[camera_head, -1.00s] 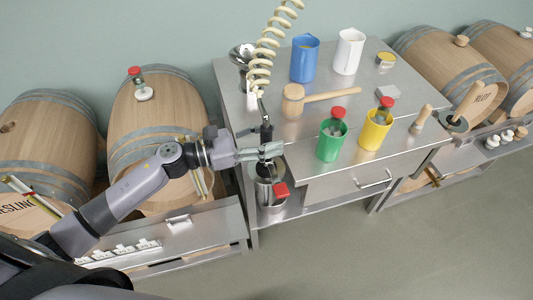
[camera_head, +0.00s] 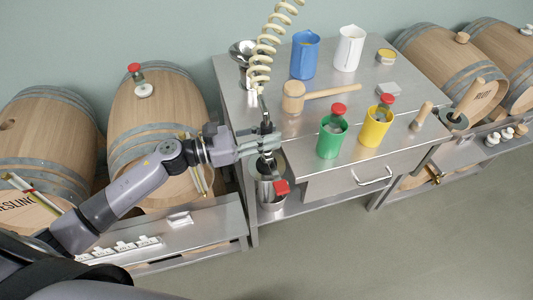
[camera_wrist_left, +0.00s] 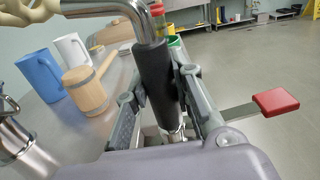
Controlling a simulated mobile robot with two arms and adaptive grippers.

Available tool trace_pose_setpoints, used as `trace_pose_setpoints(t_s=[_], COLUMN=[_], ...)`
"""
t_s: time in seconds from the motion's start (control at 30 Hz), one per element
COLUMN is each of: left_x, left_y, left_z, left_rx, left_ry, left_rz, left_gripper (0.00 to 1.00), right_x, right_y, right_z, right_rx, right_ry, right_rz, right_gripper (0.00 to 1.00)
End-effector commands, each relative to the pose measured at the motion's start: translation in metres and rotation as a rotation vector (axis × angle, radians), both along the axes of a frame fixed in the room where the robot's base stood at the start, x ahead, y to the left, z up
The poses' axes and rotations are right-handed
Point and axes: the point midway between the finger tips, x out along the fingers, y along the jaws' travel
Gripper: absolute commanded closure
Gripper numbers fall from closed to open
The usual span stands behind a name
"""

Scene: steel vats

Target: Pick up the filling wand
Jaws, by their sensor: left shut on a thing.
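The filling wand (camera_wrist_left: 155,80) has a black grip sleeve and a bent metal pipe at its top in the left wrist view. In the head view the wand (camera_head: 266,127) hangs below a cream coiled hose (camera_head: 263,50). My left gripper (camera_head: 272,143) is shut on the wand's black grip, with a finger on either side of it in the left wrist view (camera_wrist_left: 160,105). A red-handled lever (camera_head: 281,187) sticks out below the gripper. The wand's lower end is over or in a steel vessel (camera_head: 271,206); its tip is hidden. My right gripper is not in view.
The steel table (camera_head: 240,103) holds a wooden mallet (camera_head: 294,96), blue jug (camera_head: 304,56), white jug (camera_head: 348,49), green cup (camera_head: 331,142), yellow cup (camera_head: 375,131) and steel funnel (camera_head: 243,51). Barrels (camera_head: 160,110) stand at left. Floor in front is clear.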

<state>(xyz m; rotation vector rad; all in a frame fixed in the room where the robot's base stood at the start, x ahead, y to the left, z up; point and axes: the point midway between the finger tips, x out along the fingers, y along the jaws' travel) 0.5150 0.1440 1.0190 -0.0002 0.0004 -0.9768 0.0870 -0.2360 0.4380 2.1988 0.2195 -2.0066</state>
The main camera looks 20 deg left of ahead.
Motion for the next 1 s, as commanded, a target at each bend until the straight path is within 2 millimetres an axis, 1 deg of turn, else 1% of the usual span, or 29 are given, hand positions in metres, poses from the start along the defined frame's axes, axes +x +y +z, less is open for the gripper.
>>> trace_pose_setpoints(t_s=[0.27,0.37,0.47,0.57,0.67,0.87,1.0], left_x=[0.0,0.001,0.001,0.001,0.001,0.0,0.0], left_y=[0.0,0.0,0.001,0.001,0.001,0.0,0.0], left_z=[0.002,0.006,0.015,0.028,0.047,0.094,0.129], left_rx=[-0.001,0.001,0.002,0.002,0.004,0.004,0.006], left_ry=[-0.003,-0.004,-0.006,-0.008,-0.011,-0.012,-0.012], left_rz=[0.0,0.0,0.001,-0.001,-0.001,-0.001,-0.001], left_gripper=[1.0,1.0,1.0,1.0,1.0,1.0,1.0], right_x=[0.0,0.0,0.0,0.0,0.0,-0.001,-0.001], right_y=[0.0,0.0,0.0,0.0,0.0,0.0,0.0], right_z=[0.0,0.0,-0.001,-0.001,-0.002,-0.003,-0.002], right_rx=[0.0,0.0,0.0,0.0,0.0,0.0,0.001], right_ry=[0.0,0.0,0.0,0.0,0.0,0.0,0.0], right_rz=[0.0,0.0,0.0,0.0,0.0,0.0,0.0], right_gripper=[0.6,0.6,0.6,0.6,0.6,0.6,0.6])
